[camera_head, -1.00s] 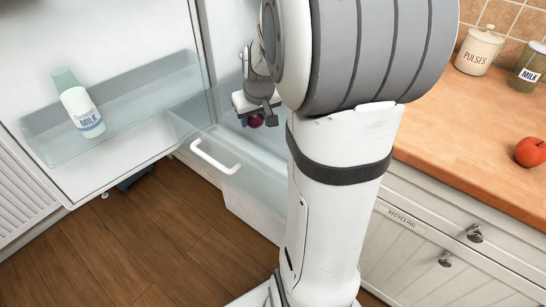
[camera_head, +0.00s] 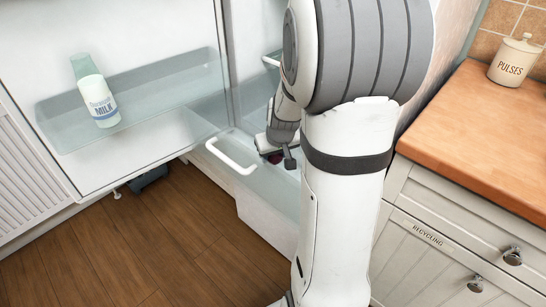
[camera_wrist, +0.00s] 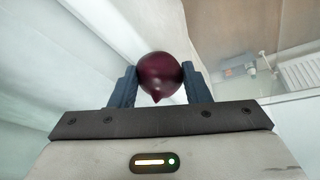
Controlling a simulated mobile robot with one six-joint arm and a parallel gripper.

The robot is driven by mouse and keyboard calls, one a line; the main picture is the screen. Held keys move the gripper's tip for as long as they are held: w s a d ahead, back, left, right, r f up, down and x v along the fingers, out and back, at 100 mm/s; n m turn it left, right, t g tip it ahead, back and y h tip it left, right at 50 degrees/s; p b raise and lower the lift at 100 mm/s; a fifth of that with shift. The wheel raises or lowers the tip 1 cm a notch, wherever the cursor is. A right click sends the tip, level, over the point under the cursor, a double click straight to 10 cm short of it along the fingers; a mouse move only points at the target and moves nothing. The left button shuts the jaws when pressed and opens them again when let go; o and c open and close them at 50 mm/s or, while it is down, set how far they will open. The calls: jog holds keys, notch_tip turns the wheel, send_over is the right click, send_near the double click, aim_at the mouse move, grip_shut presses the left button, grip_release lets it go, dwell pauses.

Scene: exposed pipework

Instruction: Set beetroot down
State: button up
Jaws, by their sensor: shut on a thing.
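The beetroot (camera_wrist: 160,76) is a dark purple-red ball with a small pointed tip. In the wrist view it sits between the two blue fingers of my gripper (camera_wrist: 160,88), which are shut on it. In the head view my gripper (camera_head: 279,157) is inside the open fridge, over the lower drawer (camera_head: 245,140). Only a small dark red part of the beetroot (camera_head: 275,158) shows there, the rest being hidden by my gripper and arm. I cannot tell whether the beetroot touches anything beneath it.
The fridge door (camera_head: 130,30) stands open at left, with a milk bottle (camera_head: 98,98) in its clear shelf (camera_head: 150,110). A white drawer handle (camera_head: 230,158) sticks out in front. A wooden worktop (camera_head: 490,130) with a pulses jar (camera_head: 514,60) is at right.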

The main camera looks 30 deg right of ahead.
jog(key=shift+f, duration=0.1)
jog(key=o, duration=1)
jog(key=p+v, duration=0.3)
jog(key=v, duration=0.9)
jog(key=shift+w+a+r+p, duration=0.1)
jog(key=shift+r+p, duration=0.15)
jog(key=shift+p, duration=0.05)
